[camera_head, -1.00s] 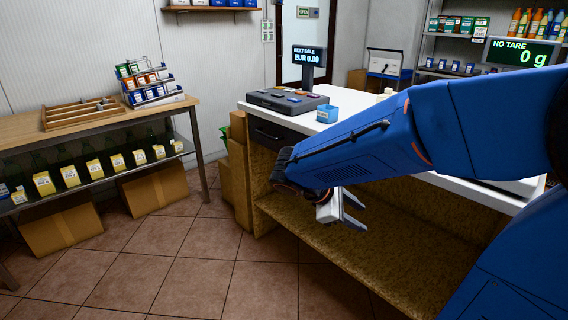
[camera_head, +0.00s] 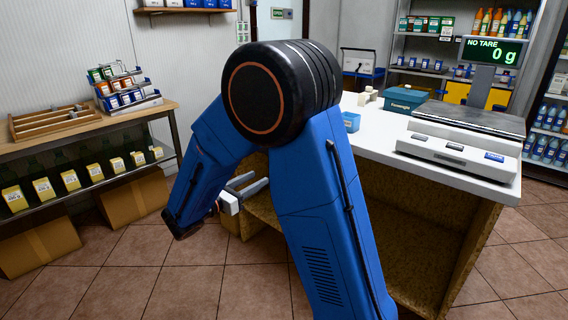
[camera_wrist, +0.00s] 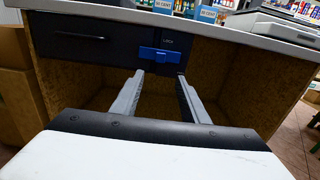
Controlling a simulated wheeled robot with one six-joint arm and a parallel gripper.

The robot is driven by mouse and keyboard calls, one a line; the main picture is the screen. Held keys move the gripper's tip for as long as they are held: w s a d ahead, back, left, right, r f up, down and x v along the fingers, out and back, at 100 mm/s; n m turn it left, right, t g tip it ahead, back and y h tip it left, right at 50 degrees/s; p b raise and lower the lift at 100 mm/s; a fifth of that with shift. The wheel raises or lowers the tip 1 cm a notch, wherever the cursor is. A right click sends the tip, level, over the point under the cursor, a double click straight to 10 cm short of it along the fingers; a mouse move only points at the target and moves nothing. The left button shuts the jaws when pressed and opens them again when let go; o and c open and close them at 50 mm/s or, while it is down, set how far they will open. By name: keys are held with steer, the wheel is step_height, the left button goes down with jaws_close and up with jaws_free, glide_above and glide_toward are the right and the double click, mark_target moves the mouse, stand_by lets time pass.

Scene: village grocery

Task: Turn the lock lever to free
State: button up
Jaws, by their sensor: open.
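The lock lever (camera_wrist: 160,55) is a blue horizontal bar on a dark panel under the counter top, with small lettering above it in the wrist view. My gripper (camera_wrist: 160,74) is open and empty, its two grey fingers pointing at the panel. The fingertips appear just below and to either side of the lever; I cannot tell how much gap is left in depth. In the head view my gripper (camera_head: 256,182) shows beside the counter, and my own arm hides the lever.
A dark drawer (camera_wrist: 75,45) with a handle is left of the lock panel. The white counter top (camera_head: 385,138) overhangs, bearing a scale (camera_head: 460,150) and a teal box (camera_head: 403,98). A wooden shelf table (camera_head: 85,130) stands at left. Tiled floor lies open between.

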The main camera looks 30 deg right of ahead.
steer(key=x, duration=1.7)
steer(key=shift+c, duration=0.3)
jaws_close()
